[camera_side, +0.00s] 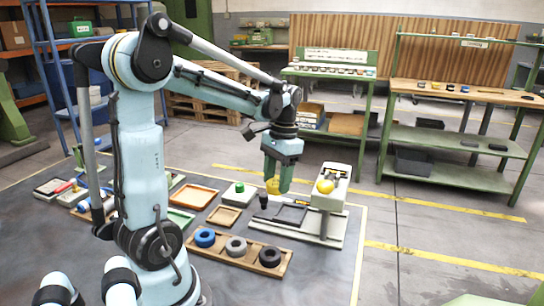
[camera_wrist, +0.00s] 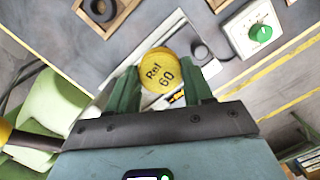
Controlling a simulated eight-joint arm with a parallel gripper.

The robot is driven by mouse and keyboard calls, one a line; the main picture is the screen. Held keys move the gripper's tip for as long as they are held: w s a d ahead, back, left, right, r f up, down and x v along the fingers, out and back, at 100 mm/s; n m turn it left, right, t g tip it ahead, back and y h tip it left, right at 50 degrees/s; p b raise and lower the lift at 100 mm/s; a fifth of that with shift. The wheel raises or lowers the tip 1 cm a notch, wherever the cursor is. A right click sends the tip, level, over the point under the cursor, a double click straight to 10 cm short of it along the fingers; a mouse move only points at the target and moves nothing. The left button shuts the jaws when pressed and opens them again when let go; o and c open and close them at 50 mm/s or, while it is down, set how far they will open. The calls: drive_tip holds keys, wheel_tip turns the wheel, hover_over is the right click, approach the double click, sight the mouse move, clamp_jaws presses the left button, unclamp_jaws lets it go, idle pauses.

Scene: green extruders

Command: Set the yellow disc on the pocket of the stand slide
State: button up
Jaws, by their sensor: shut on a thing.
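The yellow disc (camera_wrist: 160,70), marked "Rel 60", is between the green fingers of my gripper (camera_wrist: 165,85) in the wrist view. My gripper (camera_side: 278,178) is shut on it. In the side view the disc (camera_side: 273,186) shows partly, above the bench and left of the stand's head. The stand (camera_side: 333,190) has a pale head with a yellow round part, on a long grey base (camera_side: 325,232). A dark square frame (camera_side: 291,214) lies on the base, below and right of the disc. I cannot make out the pocket clearly. The stand's pale green head (camera_wrist: 50,105) is left in the wrist view.
A wooden rack (camera_side: 223,262) holds blue, grey and black rings in front. A black cylinder (camera_side: 264,200) stands close below my gripper. A box with a green knob (camera_side: 240,190) and wooden trays (camera_side: 193,196) lie left. Bare bench shows at the front right.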

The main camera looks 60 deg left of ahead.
drive_tip(key=shift+n, duration=0.9)
drive_tip(key=shift+w+a+f, duration=0.15)
drive_tip(key=shift+w+f, duration=0.65)
drive_tip(key=shift+f, duration=0.65)
drive_tip(key=shift+w+a+f, duration=0.1)
drive_tip(key=shift+w+f, duration=0.65)
drive_tip(key=shift+f, duration=0.75)
drive_tip(key=shift+w+a+f, duration=0.15)
drive_tip(key=shift+w+f, duration=0.65)
drive_tip(key=shift+f, duration=0.65)
drive_tip(key=o, duration=1.1)
drive_tip(key=shift+r, duration=0.1)
